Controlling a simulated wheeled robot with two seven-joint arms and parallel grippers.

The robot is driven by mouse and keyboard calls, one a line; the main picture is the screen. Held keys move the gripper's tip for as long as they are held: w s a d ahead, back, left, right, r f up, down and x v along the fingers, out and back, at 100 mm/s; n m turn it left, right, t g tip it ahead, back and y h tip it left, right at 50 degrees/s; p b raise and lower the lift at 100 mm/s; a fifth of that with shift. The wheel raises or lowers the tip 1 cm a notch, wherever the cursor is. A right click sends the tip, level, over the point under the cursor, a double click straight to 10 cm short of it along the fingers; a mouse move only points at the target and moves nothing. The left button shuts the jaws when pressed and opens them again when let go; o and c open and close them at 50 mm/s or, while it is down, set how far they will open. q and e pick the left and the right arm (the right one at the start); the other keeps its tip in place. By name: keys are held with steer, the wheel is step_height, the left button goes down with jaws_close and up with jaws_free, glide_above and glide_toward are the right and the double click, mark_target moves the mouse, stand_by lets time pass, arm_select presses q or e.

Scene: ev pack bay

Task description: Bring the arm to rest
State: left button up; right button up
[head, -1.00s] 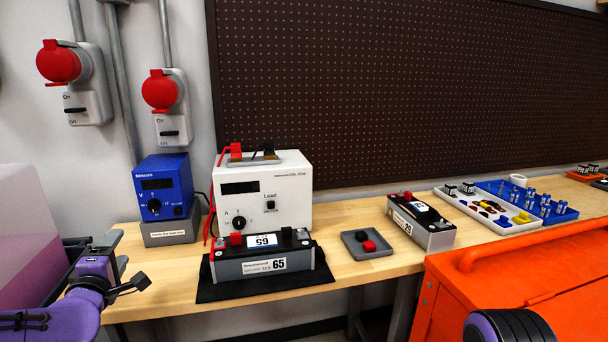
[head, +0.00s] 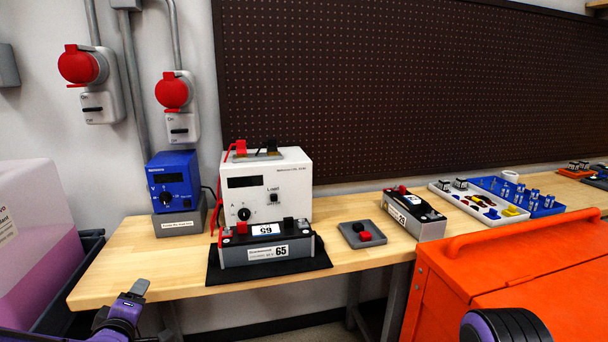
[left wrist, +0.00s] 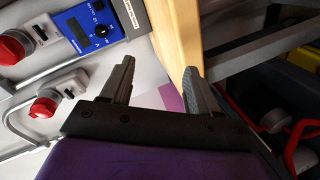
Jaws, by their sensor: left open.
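My left gripper (head: 136,296) is at the lower left of the head view, in front of the bench's left front edge and below its top. In the left wrist view its two grey fingers (left wrist: 160,85) stand apart with nothing between them. The wooden bench edge (left wrist: 182,40) and the blue meter (left wrist: 85,28) lie beyond the fingers, apart from them. My right gripper does not show in either view.
The bench top (head: 120,262) holds a blue meter (head: 172,182), a white load tester (head: 290,182), a battery module marked 65 (head: 235,254) on a black mat, and a small grey tray (head: 345,237). An orange cart (head: 440,285) stands at right. A pinkish container (head: 40,225) stands at left.

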arm_select(q)
steer(key=s+d+f+m+g+p, duration=0.1)
steer(key=s+d+f+m+g, duration=0.15)
steer(key=s+f, duration=0.45)
steer(key=s+d+f+m+g+p, duration=0.1)
steer(key=s+f+m+g, duration=0.2)
steer(key=f, duration=0.7)
steer(key=s+f+m+g, duration=0.1)
steer(key=s+f+g, duration=0.1)
steer(key=s, duration=0.5)
steer(key=s+d+f+m+g+p, duration=0.1)
steer(key=s+f, duration=0.4)
steer(key=s, duration=0.3)
steer(key=s+d+f+m+g, duration=0.1)
steer(key=s+f, duration=0.3)
steer(key=s, duration=0.4)
steer(key=shift+s+d+f+g+h+p, duration=0.15)
steer(key=shift+s+f+g+h+p, duration=0.2)
steer(key=shift+g, duration=0.5)
steer(key=shift+w+r+m, duration=0.15)
steer(key=shift+w+m, duration=0.05)
steer(key=shift+m, duration=0.05)
